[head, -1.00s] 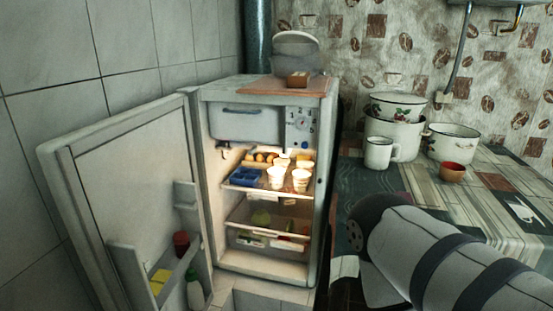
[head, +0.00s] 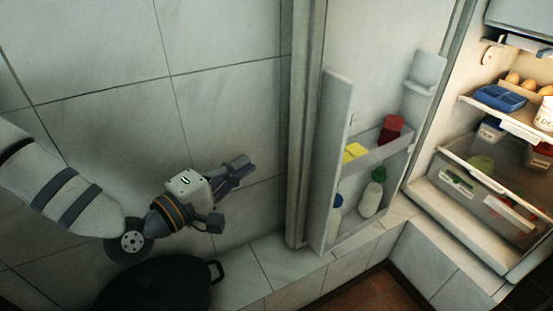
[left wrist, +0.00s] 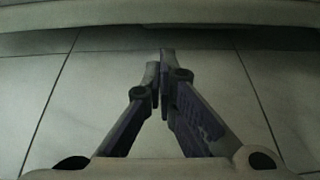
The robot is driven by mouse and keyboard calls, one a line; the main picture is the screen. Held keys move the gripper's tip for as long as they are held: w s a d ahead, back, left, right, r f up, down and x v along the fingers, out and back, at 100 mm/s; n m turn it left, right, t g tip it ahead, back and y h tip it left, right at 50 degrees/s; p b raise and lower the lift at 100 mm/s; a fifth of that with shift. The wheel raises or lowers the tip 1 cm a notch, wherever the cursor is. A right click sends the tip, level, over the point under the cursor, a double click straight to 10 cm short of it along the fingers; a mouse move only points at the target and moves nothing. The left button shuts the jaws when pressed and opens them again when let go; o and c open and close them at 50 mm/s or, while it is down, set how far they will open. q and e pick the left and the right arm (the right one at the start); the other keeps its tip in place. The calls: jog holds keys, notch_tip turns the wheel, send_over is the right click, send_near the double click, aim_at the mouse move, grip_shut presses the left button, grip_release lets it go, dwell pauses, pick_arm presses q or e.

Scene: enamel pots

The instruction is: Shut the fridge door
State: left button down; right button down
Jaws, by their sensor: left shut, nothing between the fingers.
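The fridge door (head: 380,60) stands open in the head view, its inner side with shelves facing right. The fridge (head: 455,205) is at the right, its inside lit and uncovered. My left gripper (head: 250,166) is to the left of the door's outer side, in front of the tiled wall. Its fingers are together and empty, with a gap to the door in the picture. In the left wrist view the closed fingertips (left wrist: 160,62) point at a pale horizontal edge (left wrist: 160,14), probably the door. My right gripper is not in view.
The door shelves hold a red jar (head: 391,129), a yellow item (head: 354,152) and white bottles (head: 373,192). A dark pot (head: 160,285) is below my left arm. A tiled ledge (head: 290,262) runs under the door. The tiled wall (head: 225,70) is behind my left gripper.

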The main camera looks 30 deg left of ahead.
pick_arm(q)
jog(key=w+d+b, duration=0.1)
jog(key=w+b, duration=0.1)
jog(key=w, duration=0.8)
jog(key=shift+d+r, duration=0.3)
jog(key=shift+r, duration=0.05)
jog(key=shift+s+d, duration=0.1)
